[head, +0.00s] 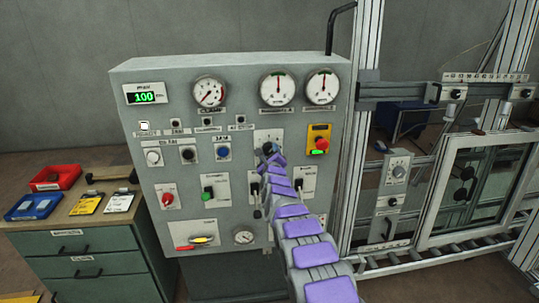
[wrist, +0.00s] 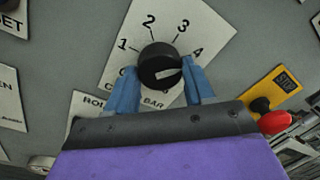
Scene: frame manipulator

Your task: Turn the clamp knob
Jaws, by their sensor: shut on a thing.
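A black round knob (wrist: 158,60) sits on a white dial plate (wrist: 150,22) numbered 1 to 4, with part of the scale hidden. In the head view my gripper (head: 270,154) is at this dial on the grey panel (head: 130,95), and my arm hides the knob. The lettering under the knob is partly covered; "BAR" shows.
A gauge labelled CLAMP (head: 209,92) and other gauges (head: 277,88) are higher on the panel. A red emergency button (head: 321,143) on a yellow plate is close right of my gripper. A metal frame (head: 365,140) stands right; a drawer cabinet (head: 85,240) stands left.

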